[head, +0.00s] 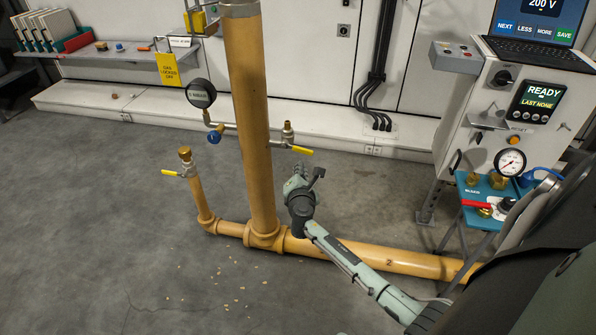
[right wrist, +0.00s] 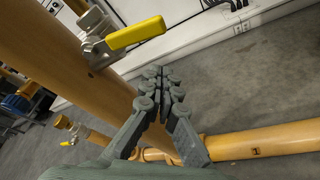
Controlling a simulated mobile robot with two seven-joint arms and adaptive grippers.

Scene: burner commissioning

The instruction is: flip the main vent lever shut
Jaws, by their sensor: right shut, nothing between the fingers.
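A yellow lever (head: 301,150) sits on the small valve at the right side of the tall yellow pipe (head: 243,110). It points out to the right, away from the pipe, below a brass fitting (head: 288,132). In the right wrist view the yellow lever (right wrist: 135,35) is large, above and left of my fingertips. A second yellow lever (head: 171,172) is on the short side pipe at the left. My right gripper (head: 297,170) is shut and empty, apart from the lever and just below it in the head view. It also shows in the right wrist view (right wrist: 164,74). My left gripper is not in view.
A round gauge (head: 201,93) and a blue-handled valve (head: 214,137) are on the left of the tall pipe. A low yellow pipe (head: 400,262) runs right along the floor. A control cart (head: 490,150) stands at the right. Floor at the left is mostly clear.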

